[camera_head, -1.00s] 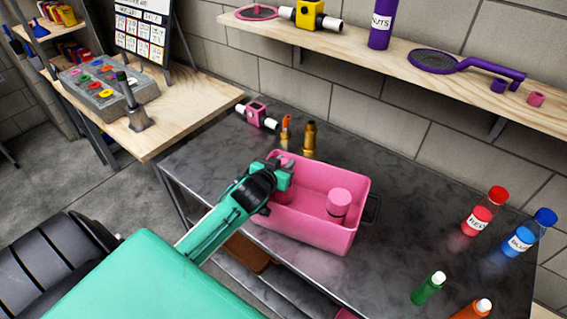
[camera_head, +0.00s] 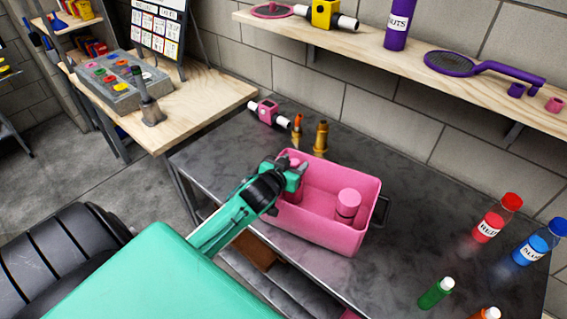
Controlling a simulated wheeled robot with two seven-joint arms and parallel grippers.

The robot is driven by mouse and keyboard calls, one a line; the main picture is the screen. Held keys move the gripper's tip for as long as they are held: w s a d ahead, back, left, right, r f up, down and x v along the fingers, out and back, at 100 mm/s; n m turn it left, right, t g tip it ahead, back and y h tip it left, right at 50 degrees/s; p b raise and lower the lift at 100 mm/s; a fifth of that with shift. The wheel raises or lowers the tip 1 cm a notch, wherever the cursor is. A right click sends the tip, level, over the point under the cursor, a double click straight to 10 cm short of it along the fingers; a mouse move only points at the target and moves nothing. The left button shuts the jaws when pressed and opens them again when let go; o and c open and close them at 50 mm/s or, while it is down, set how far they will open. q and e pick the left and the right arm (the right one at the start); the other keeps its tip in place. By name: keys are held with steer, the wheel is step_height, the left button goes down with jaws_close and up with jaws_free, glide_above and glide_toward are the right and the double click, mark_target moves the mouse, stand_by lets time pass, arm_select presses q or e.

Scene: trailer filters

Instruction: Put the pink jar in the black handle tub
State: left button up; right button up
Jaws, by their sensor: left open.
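The pink tub (camera_head: 340,238) with a black handle (camera_head: 381,212) stands on the dark metal table. A pink jar (camera_head: 348,204) with a dark band stands upright inside it, towards the right end. My left gripper (camera_head: 293,178) is open over the left end of the tub. My right gripper is not in view.
A wooden shelf (camera_head: 420,58) runs above. The table between tub and bottles is clear.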

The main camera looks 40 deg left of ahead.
arm_select(q)
steer(key=b+v, duration=0.1)
steer(key=v, duration=1)
steer(key=shift+b, duration=0.4)
steer(key=shift+s, duration=0.15)
